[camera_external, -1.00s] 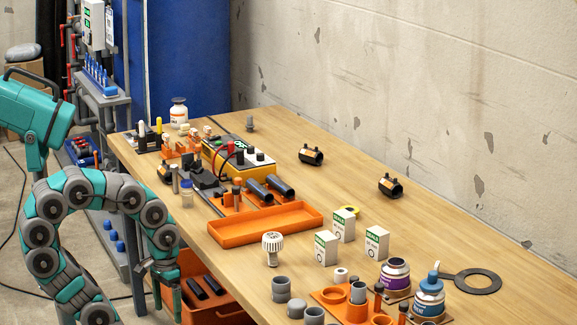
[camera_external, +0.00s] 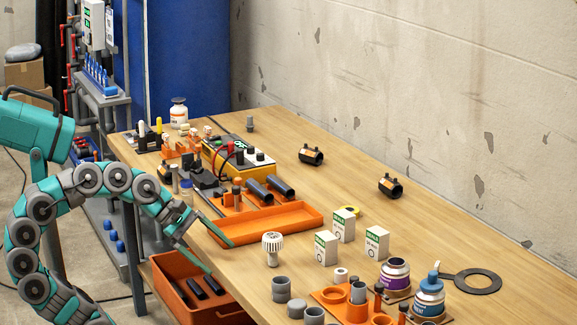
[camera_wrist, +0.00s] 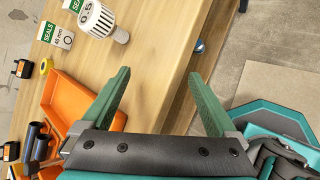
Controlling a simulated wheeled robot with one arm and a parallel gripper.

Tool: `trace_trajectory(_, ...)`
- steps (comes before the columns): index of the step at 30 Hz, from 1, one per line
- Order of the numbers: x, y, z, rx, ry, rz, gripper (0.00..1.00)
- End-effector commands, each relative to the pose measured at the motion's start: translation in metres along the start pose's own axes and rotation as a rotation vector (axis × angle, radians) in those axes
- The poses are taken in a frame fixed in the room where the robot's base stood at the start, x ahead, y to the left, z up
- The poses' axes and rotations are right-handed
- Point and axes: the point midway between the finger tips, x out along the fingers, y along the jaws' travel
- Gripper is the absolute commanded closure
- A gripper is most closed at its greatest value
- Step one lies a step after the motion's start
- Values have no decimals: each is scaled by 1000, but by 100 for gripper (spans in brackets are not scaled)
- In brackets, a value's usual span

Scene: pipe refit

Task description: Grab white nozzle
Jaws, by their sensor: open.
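The white nozzle (camera_external: 272,247) stands upright on the wooden table, in front of the orange tray. It has a ribbed white head on a narrower stem. In the wrist view the nozzle (camera_wrist: 97,20) is at the upper left, ahead of my gripper and to its left. My gripper (camera_external: 222,258) is open and empty, with its two green fingers spread wide near the table's front edge. In the wrist view my gripper (camera_wrist: 162,92) spans the table edge, one finger over the table and the other beyond it. The nozzle is apart from both fingers.
The orange tray (camera_external: 265,234) lies close behind one finger. White seal boxes (camera_external: 326,262) stand right of the nozzle. Grey pipe pieces (camera_external: 281,289) stand in front of it. An orange bin (camera_external: 165,283) sits below the table edge. The table's back right is mostly clear.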

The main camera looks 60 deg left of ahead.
Motion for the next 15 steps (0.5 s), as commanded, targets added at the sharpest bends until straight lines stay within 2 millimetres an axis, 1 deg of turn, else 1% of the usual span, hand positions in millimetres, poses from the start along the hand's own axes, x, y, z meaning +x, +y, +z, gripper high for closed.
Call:
trace_trajectory(1,9,10,10,-54,-60,21,6)
trace_trajectory(3,14,30,29,-146,-155,55,6)
trace_trajectory(6,14,61,51,-282,-283,104,6)
trace_trajectory(9,12,91,64,-410,-390,143,6)
trace_trajectory(11,10,106,69,-478,-442,159,6)
trace_trajectory(12,16,108,67,-519,-456,149,6)
trace_trajectory(15,42,104,57,-606,-459,98,6)
